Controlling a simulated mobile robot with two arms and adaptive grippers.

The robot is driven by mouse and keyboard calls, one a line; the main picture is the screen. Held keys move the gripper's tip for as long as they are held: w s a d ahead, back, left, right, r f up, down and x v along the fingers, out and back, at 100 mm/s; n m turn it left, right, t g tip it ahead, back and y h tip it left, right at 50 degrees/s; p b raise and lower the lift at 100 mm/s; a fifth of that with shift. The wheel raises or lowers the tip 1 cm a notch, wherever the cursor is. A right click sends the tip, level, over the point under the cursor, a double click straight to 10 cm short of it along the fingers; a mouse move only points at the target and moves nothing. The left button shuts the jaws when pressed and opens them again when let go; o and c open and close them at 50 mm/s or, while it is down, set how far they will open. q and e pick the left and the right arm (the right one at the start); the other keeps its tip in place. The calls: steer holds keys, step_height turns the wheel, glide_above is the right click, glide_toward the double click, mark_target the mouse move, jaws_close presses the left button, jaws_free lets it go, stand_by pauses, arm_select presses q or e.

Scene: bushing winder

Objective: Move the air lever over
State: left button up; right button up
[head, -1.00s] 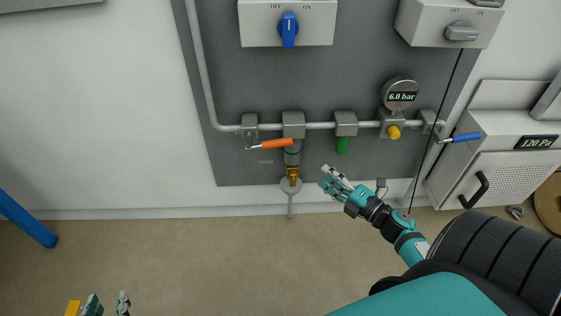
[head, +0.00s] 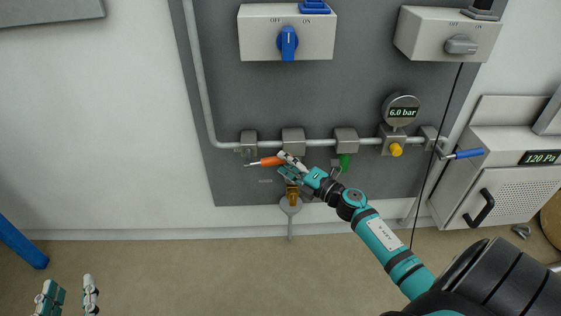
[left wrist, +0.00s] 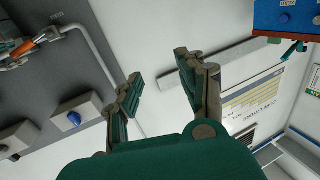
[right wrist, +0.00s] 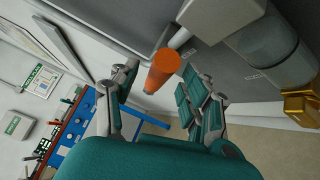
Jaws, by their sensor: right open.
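My right gripper (head: 284,164) is at the handle's right end. In the right wrist view the orange handle (right wrist: 163,70) shows between the open fingers of my right gripper (right wrist: 165,85); I cannot tell whether they touch it. A second lever with a blue handle (head: 468,154) is at the pipe's right end. My left gripper (head: 68,298) is low at the left, away from the panel; its fingers (left wrist: 160,80) are apart and empty.
The pressure gauge (head: 402,111) reads 6.0 bar, above a yellow knob (head: 396,150). A green part (head: 345,162) and a brass fitting (head: 292,194) hang under the pipe, close to my right arm. A blue rotary switch (head: 288,42) is above.

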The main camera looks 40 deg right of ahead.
arm_select(q)
steer(key=shift+d+r+t+h, duration=0.15)
steer(key=shift+r+t+h, duration=0.2)
steer(key=shift+r, duration=0.45)
arm_select(e)
steer(key=shift+x, duration=1.3)
jaws_close()
